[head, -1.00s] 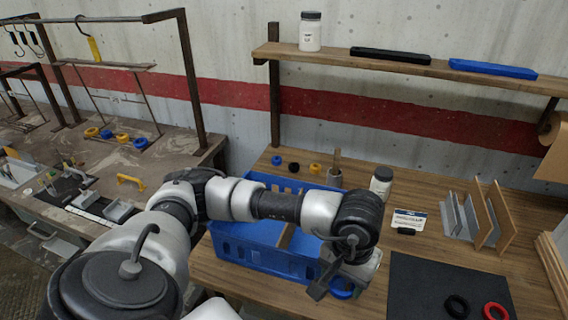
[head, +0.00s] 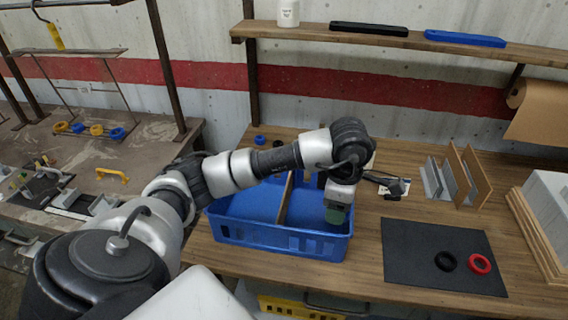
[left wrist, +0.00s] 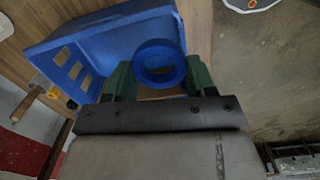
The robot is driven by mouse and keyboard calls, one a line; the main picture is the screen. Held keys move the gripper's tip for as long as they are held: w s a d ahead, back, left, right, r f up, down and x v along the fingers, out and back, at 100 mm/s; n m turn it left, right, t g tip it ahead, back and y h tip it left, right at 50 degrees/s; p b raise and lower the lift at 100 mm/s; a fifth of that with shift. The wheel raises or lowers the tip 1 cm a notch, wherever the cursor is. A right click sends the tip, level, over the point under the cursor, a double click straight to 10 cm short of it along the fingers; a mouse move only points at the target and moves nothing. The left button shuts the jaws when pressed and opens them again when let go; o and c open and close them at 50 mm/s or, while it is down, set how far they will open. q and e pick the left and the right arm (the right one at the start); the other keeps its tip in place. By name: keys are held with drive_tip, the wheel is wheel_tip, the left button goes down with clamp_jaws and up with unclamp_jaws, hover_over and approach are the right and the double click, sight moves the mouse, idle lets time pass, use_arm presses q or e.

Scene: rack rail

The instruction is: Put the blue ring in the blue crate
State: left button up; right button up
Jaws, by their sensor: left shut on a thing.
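The blue ring (left wrist: 159,62) sits between the green fingertips of my left gripper (left wrist: 160,78) in the left wrist view, and the jaws are shut on it. In the head view my left gripper (head: 337,214) points down over the right compartment of the blue crate (head: 270,237); the ring is hidden there. The crate stands on the wooden table and a wooden divider splits it; it also shows behind the ring in the left wrist view (left wrist: 110,32). The floor of its left compartment looks bare. My right gripper is out of view.
A dark mat (head: 415,240) right of the crate holds a black ring (head: 446,261) and a red ring (head: 480,264). Upright panels (head: 455,175) stand in a rack behind. A shelf (head: 380,38) runs above the table. A yellow bin (head: 300,308) is below the table edge.

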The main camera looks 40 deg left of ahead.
use_arm(q)
drive_tip(key=w+a+n, duration=0.4)
drive_tip(key=n, duration=1)
drive_tip(key=n+b, duration=0.1)
drive_tip(key=n, duration=1.1)
hover_over(315, 222)
wheel_tip(315, 222, down, 11)
drive_tip(key=shift+f, duration=0.1)
wheel_tip(315, 222, down, 4)
drive_tip(key=shift+r, duration=0.25)
drive_tip(key=shift+f, duration=0.35)
drive_tip(key=shift+w, duration=0.1)
drive_tip(key=shift+f, duration=0.2)
drive_tip(key=o, duration=0.9)
